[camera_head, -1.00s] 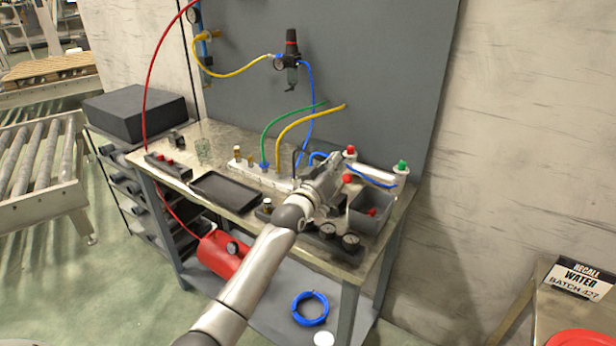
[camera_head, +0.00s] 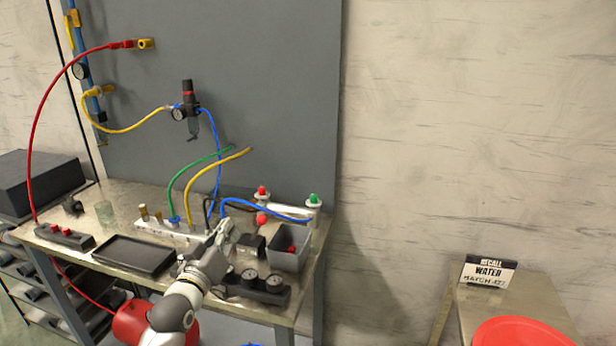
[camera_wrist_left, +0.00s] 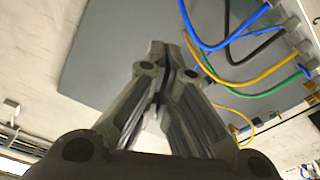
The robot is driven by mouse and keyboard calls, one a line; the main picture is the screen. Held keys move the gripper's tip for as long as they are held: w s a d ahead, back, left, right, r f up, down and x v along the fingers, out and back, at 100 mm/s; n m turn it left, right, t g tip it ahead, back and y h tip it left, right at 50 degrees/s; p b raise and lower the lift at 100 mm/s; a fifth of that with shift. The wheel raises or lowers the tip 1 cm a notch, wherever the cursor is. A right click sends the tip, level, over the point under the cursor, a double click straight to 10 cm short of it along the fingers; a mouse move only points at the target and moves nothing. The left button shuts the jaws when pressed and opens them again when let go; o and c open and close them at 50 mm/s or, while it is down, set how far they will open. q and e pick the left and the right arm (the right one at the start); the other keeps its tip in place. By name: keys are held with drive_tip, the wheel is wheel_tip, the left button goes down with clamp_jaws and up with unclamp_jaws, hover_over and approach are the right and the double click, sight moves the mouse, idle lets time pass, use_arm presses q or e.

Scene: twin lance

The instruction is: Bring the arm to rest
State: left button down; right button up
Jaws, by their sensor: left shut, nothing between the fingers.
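My left arm comes up from the bottom of the head view. Its gripper (camera_head: 222,234) is over the workbench (camera_head: 120,197), between the white manifold block (camera_head: 160,226) and the grey bin (camera_head: 290,262). In the left wrist view the fingers of the gripper (camera_wrist_left: 160,62) are closed together with nothing between them. Blue, black, yellow and green hoses pass near it in that view; I cannot tell whether any touch it. My right gripper is in neither view.
A black tray (camera_head: 133,253), a gauge block (camera_head: 262,287) and a cylinder with red and green buttons (camera_head: 289,211) are on the bench. A regulator (camera_head: 187,113) hangs on the grey panel (camera_head: 270,70). A side table (camera_head: 520,295) holds a recall sign (camera_head: 489,271) and a red round object (camera_head: 522,333).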

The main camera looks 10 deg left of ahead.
use_arm(q)
drive_tip(key=s+d+f+m+g+h, duration=0.1)
drive_tip(key=s+d+f+m+g, duration=0.1)
drive_tip(key=s+d+f+g, duration=0.4)
drive_tip(key=s+d+f+m+g, duration=0.1)
drive_tip(key=s+d+f+m, duration=0.1)
drive_tip(key=s+f, duration=0.75)
drive_tip(key=s+d+f+m+g+y, duration=0.1)
drive_tip(key=s+f+g, duration=0.3)
drive_tip(key=s, duration=0.8)
drive_tip(key=s+d+f+m+g, duration=0.15)
drive_tip(key=s+f+g, duration=0.3)
drive_tip(key=s, duration=0.65)
wheel_tip(320, 180, down, 26)
drive_tip(key=s+g, duration=0.1)
drive_tip(key=s+a+f, duration=0.2)
drive_tip(key=s+f, duration=0.6)
drive_tip(key=s+a+f+g, duration=0.1)
drive_tip(key=s+f, duration=0.7)
drive_tip(key=s, duration=0.1)
drive_tip(key=shift+a+f+m+y, duration=0.2)
drive_tip(key=shift+a+m+y, duration=0.1)
drive_tip(key=shift+a+m, duration=0.05)
